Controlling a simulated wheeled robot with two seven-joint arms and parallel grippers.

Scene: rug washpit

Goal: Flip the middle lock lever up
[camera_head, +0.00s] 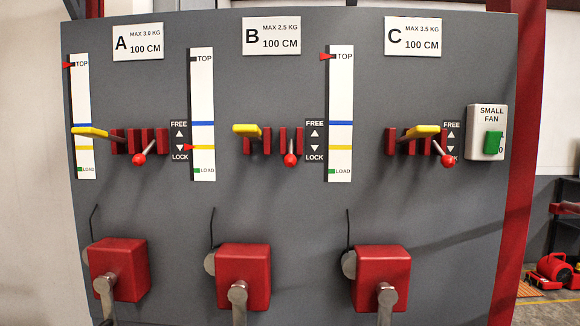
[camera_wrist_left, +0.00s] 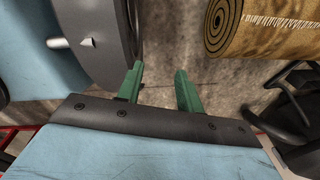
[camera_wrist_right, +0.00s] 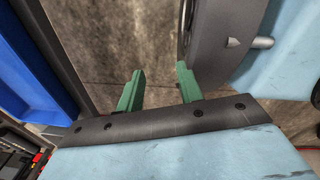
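In the head view a grey panel (camera_head: 280,215) carries three lock levers with red ball ends. The middle lock lever (camera_head: 290,160), under sign B (camera_head: 271,36), points down toward LOCK on its FREE/LOCK label (camera_head: 315,140). The left lever (camera_head: 139,159) and the right lever (camera_head: 448,160) also point down. Neither gripper shows in the head view. My left gripper (camera_wrist_left: 158,82) is open and empty in the left wrist view, above a stained floor. My right gripper (camera_wrist_right: 158,82) is open and empty in the right wrist view, also away from the levers.
Yellow handles (camera_head: 247,130) stick out beside the levers. Red boxes with cranks (camera_head: 243,262) jut out below. A fan switch (camera_head: 487,132) sits at the right. A rolled rug (camera_wrist_left: 245,25) shows in the left wrist view, a blue bin (camera_wrist_right: 35,75) in the right.

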